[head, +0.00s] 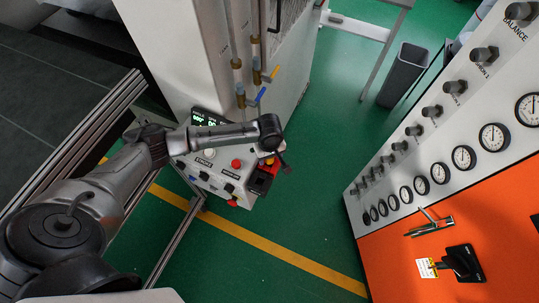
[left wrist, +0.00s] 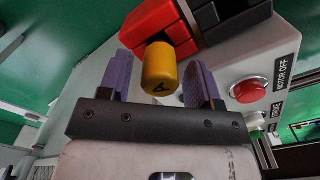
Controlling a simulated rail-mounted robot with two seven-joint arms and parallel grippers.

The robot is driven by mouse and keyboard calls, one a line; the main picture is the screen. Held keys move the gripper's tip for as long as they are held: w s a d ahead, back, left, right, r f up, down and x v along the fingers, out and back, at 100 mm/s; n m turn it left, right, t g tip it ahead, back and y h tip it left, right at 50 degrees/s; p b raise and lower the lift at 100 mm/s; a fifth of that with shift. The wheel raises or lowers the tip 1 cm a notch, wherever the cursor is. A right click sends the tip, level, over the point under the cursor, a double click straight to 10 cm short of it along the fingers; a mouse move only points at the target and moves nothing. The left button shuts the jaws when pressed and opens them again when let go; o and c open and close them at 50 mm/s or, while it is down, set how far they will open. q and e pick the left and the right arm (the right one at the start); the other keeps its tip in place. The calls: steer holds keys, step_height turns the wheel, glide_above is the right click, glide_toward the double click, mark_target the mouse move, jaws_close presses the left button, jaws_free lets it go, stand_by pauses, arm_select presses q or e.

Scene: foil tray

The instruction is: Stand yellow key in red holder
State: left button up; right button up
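The yellow key (left wrist: 159,68) shows in the left wrist view as a rounded cap with a dark mark on its end. My left gripper (left wrist: 160,84) is open, with its two purple-padded fingers on either side of the key and a visible gap on each side. The red holder (left wrist: 148,20) lies just behind the key, beside a dark block. I cannot tell whether the key sits in the holder. In the head view my left gripper (head: 283,162) hangs over the right end of the control panel, partly covering the key and holder. My right gripper is not in view.
The panel (head: 206,179) carries a red button (head: 236,163), which also shows in the left wrist view (left wrist: 248,91) close beside the gripper. Pipes with yellow and blue handles (head: 275,72) rise behind. An orange cabinet (head: 490,220) stands right. The green floor between is clear.

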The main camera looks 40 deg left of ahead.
arm_select(q)
steer(key=shift+o, duration=0.5)
step_height(320, 180, up, 14)
stand_by(0.6)
steer(key=shift+f, duration=0.1)
stand_by(0.4)
